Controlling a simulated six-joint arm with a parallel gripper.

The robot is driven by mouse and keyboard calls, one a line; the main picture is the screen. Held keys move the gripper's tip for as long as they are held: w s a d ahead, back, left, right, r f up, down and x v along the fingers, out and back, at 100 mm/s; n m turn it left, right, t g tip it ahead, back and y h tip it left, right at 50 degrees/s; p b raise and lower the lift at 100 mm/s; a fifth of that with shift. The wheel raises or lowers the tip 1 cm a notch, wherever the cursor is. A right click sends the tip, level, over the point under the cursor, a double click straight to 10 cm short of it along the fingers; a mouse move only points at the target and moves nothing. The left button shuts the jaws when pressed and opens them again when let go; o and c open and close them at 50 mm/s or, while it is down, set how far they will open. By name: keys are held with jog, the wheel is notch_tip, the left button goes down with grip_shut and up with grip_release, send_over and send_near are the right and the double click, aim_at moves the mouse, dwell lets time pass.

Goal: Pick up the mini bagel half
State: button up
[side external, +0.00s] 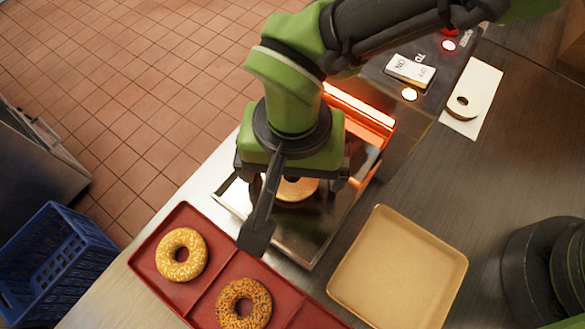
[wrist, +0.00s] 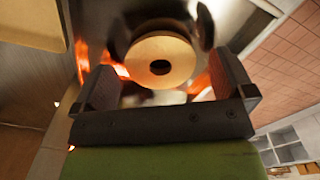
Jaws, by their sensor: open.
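A pale, flat-cut bagel half (side external: 302,191) with a round hole lies on the shiny metal tray of the toaster (side external: 318,238), partly hidden by my gripper (side external: 293,192) in the side view. In the wrist view the bagel half (wrist: 178,51) shows whole, cut face towards the camera, ahead of and between the fingers of my gripper (wrist: 162,82). The fingers are apart with nothing held, one to each side of it in the picture. The height gap to it is hard to judge.
A red divided tray (side external: 206,292) holds a seeded bagel (side external: 181,254) and a darker-seeded bagel (side external: 243,303). An empty tan square plate (side external: 398,272) lies right of it. Glowing orange heater bars (side external: 358,108) stand behind my gripper. A blue crate (side external: 52,262) is at far left.

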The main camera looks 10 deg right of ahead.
jog(key=shift+f, duration=0.4)
jog(key=c, duration=0.9)
jog(key=shift+c, duration=0.6)
notch_tip(320, 180, up, 10)
